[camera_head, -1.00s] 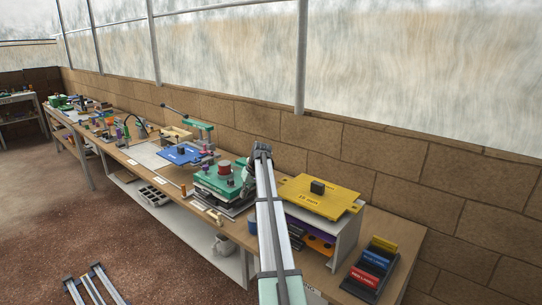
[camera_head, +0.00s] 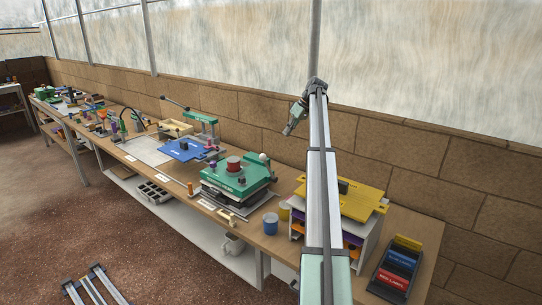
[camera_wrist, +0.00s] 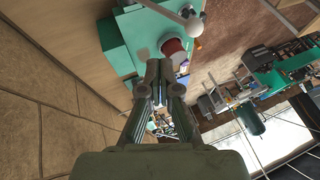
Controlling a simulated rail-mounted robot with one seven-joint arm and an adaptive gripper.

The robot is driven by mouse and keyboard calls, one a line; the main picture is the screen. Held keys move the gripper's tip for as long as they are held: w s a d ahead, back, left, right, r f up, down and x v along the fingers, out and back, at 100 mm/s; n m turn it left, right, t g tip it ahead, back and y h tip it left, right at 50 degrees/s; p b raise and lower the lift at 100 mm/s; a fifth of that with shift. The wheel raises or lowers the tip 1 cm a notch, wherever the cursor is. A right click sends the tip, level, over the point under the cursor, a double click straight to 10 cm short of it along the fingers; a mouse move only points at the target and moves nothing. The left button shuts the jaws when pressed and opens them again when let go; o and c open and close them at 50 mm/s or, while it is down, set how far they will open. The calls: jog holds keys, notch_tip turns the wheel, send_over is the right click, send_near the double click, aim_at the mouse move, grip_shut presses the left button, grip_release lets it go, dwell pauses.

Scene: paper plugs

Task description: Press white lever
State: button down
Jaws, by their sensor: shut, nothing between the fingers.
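A green machine (camera_head: 240,181) on the bench carries a red round knob and, at its right side, a white ball (camera_head: 263,157) that looks like the end of the white lever. In the wrist view the white lever (camera_wrist: 162,10) shows as a pale rod with a ball end, beyond the red knob (camera_wrist: 174,48). My gripper (camera_head: 287,132) is raised above and to the right of the machine, apart from the lever. Its fingers (camera_wrist: 160,66) are together and empty. The lever's base is not clear in the head view.
A yellow board (camera_head: 345,197) on a white stand is right of the machine. A blue board (camera_head: 184,149) and green lever press (camera_head: 203,125) are to the left. The brick wall (camera_head: 260,125) runs close behind.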

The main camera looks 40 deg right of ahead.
jog(key=p, duration=0.3)
send_near(269, 168)
jog(key=w, duration=0.3)
jog(key=shift+s+a+f+p, duration=0.1)
jog(key=shift+a+f+p, duration=0.2)
jog(key=shift+a, duration=0.3)
jog(key=shift+a+f+p, duration=0.25)
jog(key=shift+a+f, duration=0.05)
jog(key=shift+a, duration=0.3)
jog(key=shift+a+f+p, duration=0.3)
jog(key=shift+a, duration=0.25)
